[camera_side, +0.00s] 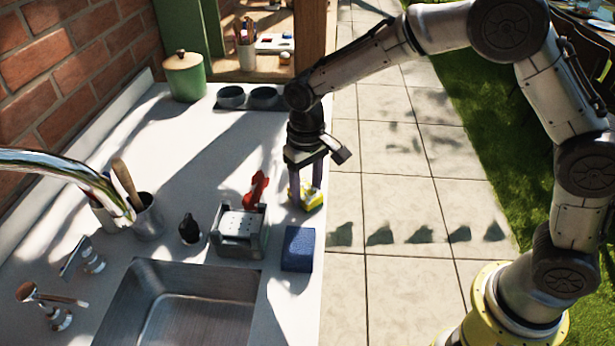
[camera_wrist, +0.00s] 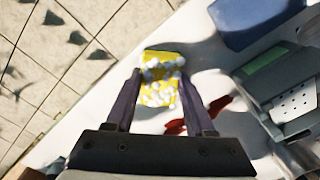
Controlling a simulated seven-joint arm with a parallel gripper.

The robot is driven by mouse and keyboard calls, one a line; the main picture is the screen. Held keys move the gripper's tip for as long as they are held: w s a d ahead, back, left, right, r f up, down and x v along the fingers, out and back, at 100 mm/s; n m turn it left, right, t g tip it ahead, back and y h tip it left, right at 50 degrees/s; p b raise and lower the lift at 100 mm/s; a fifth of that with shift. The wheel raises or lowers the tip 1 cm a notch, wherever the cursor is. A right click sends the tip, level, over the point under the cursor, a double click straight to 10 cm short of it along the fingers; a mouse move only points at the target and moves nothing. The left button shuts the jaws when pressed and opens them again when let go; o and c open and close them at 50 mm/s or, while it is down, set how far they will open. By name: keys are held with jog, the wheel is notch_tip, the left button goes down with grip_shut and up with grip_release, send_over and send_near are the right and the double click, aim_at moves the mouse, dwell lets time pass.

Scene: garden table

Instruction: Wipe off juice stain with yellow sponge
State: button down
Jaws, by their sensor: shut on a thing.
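The yellow sponge (camera_side: 314,197) is at the right edge of the white counter, between the fingers of my gripper (camera_side: 306,194). In the wrist view the sponge (camera_wrist: 159,62) is yellow with white patches, and my gripper (camera_wrist: 158,84) is shut on it, one dark finger at each side. The sponge is at or just above the counter top; I cannot tell whether it touches.
A blue block (camera_side: 298,248) lies in front of the sponge. A sink (camera_side: 190,305), tap and utensil cup (camera_side: 148,218) are further left. The counter behind is mostly clear; its right edge is close.

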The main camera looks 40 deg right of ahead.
aim_at(296, 209)
jog(key=shift+s+a+f, duration=0.1)
jog(key=shift+s+a, duration=0.9)
jog(key=shift+s, duration=0.05)
jog(key=shift+w+a, duration=0.8)
jog(key=shift+w, duration=0.1)
jog(key=shift+w+d, duration=0.9)
jog(key=shift+d, duration=0.15)
jog(key=w+d, duration=0.3)
jog(key=shift+w+d, duration=0.3)
jog(key=shift+w+a, duration=0.15)
jog(key=shift+w, duration=0.1)
jog(key=shift+w+a, duration=0.6)
jog(key=s+a, duration=0.4)
jog(key=shift+s+a, duration=0.75)
jog(key=shift+s, duration=0.3)
jog(key=shift+s+d, duration=0.6)
jog(key=shift+d, duration=0.05)
jog(key=shift+w+d, duration=0.15)
jog(key=shift+d, duration=0.15)
jog(key=w+d, duration=0.5)
jog(key=shift+w+d, duration=0.2)
jog(key=shift+w, duration=0.05)
notch_tip(296, 209, up, 8)
jog(key=shift+a, duration=0.15)
